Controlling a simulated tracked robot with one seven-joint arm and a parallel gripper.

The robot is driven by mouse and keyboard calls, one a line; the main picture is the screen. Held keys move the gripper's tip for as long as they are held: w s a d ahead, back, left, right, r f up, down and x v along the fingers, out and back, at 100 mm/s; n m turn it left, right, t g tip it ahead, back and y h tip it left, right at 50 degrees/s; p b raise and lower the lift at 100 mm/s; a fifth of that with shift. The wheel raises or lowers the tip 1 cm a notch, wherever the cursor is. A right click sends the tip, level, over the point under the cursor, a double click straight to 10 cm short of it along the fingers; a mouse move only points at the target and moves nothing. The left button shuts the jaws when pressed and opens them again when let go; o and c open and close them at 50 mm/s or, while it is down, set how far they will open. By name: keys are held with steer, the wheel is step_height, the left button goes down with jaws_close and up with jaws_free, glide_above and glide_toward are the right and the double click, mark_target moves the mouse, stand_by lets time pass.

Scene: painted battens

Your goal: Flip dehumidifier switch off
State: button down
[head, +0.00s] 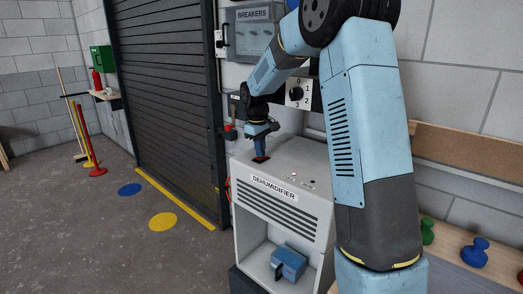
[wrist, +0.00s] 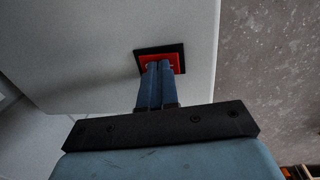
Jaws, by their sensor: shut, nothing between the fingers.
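The dehumidifier (head: 296,165) is a white cabinet with a labelled, slatted front, standing against the wall. Its switch is a red rocker in a black frame on the top panel, and it shows in the wrist view (wrist: 177,61). My gripper (head: 261,157) points down at the switch, with its two blue fingers side by side and shut, nothing between them. In the wrist view the fingertips (wrist: 158,66) overlap the red rocker and hide part of it. I cannot tell whether they touch it or which way it is tilted.
A breaker box (head: 252,36) and a numbered dial (head: 297,93) are on the wall behind my arm. A blue container (head: 289,262) sits in the dehumidifier's lower opening. A shelf at right holds a blue knob-like piece (head: 475,253). Open floor lies to the left.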

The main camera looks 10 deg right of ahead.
mark_target(258, 158)
step_height(258, 158, up, 14)
steer(key=a, duration=0.1)
steer(key=shift+s+f, duration=0.2)
steer(key=shift+s, duration=0.2)
stand_by(0.3)
steer(key=s+d+r+m+t, duration=0.1)
steer(key=s+r+m, duration=0.15)
steer(key=s, duration=0.75)
steer(key=s+d+r+m+t, duration=0.1)
steer(key=s+r+t, duration=0.15)
steer(key=s, duration=0.65)
steer(key=s+f+m, duration=0.1)
steer(key=s+f, duration=0.1)
steer(key=s, duration=0.7)
steer(key=s+d+f+m+t+y, duration=0.1)
steer(key=s+f+m, duration=0.1)
steer(key=s, duration=0.8)
steer(key=shift+s+d+f, duration=0.3)
steer(key=shift+f, duration=0.45)
